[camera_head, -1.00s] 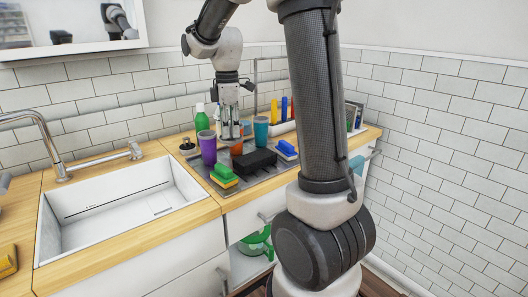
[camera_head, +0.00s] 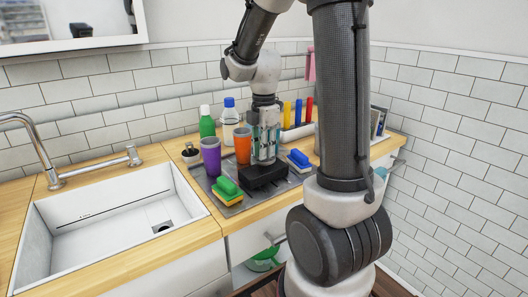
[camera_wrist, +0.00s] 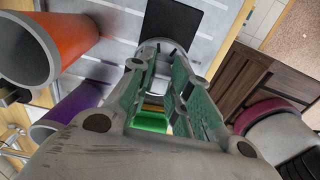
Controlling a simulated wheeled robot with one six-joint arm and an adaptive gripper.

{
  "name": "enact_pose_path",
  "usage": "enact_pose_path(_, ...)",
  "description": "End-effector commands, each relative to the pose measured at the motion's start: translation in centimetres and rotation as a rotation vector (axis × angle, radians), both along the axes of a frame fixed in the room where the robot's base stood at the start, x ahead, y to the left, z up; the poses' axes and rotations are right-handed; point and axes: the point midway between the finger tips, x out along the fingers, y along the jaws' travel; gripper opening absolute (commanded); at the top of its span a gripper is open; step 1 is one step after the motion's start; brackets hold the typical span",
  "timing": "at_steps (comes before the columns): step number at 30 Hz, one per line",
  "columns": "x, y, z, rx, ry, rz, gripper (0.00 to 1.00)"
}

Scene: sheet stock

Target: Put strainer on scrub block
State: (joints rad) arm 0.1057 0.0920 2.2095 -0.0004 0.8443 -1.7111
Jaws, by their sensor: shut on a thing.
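My gripper (camera_head: 264,160) points down, directly over the black scrub block (camera_head: 266,175) on the grey mat. In the wrist view a dark square face of the block (camera_wrist: 172,22) shows past the fingertips. The gripper is shut on a small grey round thing (camera_wrist: 155,48), which looks like the strainer; the fingers hide most of it. I cannot tell whether it touches the block.
An orange cup (camera_head: 243,146) and a purple cup (camera_head: 211,156) stand close to the left. A green-yellow sponge (camera_head: 228,190) and a blue-yellow sponge (camera_head: 299,160) flank the block. Bottles (camera_head: 229,120) stand behind. The sink (camera_head: 100,225) is at left.

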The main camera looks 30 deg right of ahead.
Motion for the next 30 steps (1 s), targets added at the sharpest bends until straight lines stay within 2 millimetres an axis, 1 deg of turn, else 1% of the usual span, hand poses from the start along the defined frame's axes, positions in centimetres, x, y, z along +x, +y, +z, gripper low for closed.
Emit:
enact_pose_path(1, -0.07, 0.01, -0.62, 0.000, 0.003, 0.000, 0.00)
enact_pose_path(3, -0.04, 0.01, -1.00, 0.000, 0.001, 0.000, 0.00)
enact_pose_path(10, 0.00, 0.00, -1.02, 0.000, -0.001, -0.001, 0.00)
enact_pose_path(14, -0.02, 0.00, -1.35, 0.000, 0.000, -0.001, 0.00)
enact_pose_path(15, -0.01, 0.00, -1.30, 0.000, -0.001, -0.001, 0.26)
enact_pose_path(17, 0.00, 0.00, -1.28, 0.000, -0.001, -0.001, 0.37)
enact_pose_path(18, -0.01, 0.00, -1.28, 0.000, -0.001, -0.001, 0.41)
enact_pose_path(26, 0.00, 0.00, -1.25, 0.000, -0.001, -0.001, 0.41)
enact_pose_path(30, 0.04, 0.00, -0.37, 0.000, -0.002, -0.001, 0.41)
